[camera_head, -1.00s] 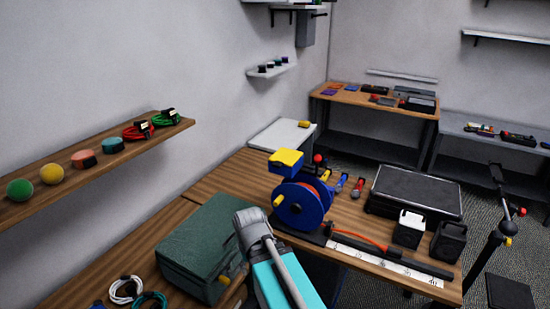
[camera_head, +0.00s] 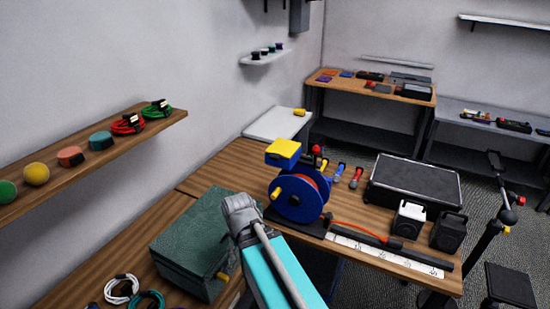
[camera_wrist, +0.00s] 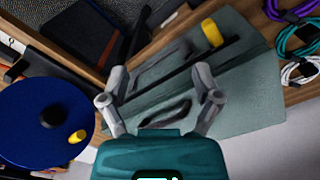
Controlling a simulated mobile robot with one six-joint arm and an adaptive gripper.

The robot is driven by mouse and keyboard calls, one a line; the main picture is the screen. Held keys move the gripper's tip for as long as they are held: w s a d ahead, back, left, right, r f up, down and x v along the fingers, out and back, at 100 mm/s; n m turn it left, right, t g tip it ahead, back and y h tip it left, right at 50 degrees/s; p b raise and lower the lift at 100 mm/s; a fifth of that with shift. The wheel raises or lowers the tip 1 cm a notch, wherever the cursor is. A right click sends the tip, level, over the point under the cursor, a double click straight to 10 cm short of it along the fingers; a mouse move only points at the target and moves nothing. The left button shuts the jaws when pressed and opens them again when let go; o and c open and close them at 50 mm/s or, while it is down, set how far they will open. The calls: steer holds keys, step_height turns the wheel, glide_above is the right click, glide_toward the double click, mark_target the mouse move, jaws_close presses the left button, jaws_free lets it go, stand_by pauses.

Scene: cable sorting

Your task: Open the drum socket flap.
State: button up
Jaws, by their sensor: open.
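The blue cable drum (camera_head: 300,198) stands upright on the wooden bench, with a yellow flap (camera_head: 283,147) on the blue socket box above it. The flap looks shut. In the wrist view the drum (camera_wrist: 45,125) shows as a blue disc at the left; I cannot make out the flap there. My gripper (camera_wrist: 160,78) is open and empty, its two grey fingers apart. It points over the green case (camera_wrist: 245,105), with the drum off to its left side.
The green case (camera_head: 190,245) lies on the bench left of the drum. Coiled cables (camera_head: 122,289) lie in front of it. A black case (camera_head: 415,185) and small speakers (camera_head: 448,231) stand right of the drum. A wooden shelf (camera_head: 150,135) runs along the left wall.

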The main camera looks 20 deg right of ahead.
steer(key=w+d+n+h, duration=0.1)
steer(key=n+t+h+b, duration=0.7)
steer(key=n+t+h, duration=0.5)
steer(key=n, duration=1.2)
glide_toward(273, 159)
steer(key=shift+s+a+g+h, duration=0.2)
steer(key=shift+a+g+h, duration=0.05)
steer(key=shift+a, duration=0.4)
steer(key=shift+s+a+g+h, duration=0.2)
steer(key=shift+a+g+h, duration=0.05)
steer(key=shift+a, duration=0.4)
steer(key=shift+d, duration=0.1)
steer(key=x, duration=1.3)
steer(key=shift+w+d, duration=0.25)
steer(key=shift+w, duration=0.05)
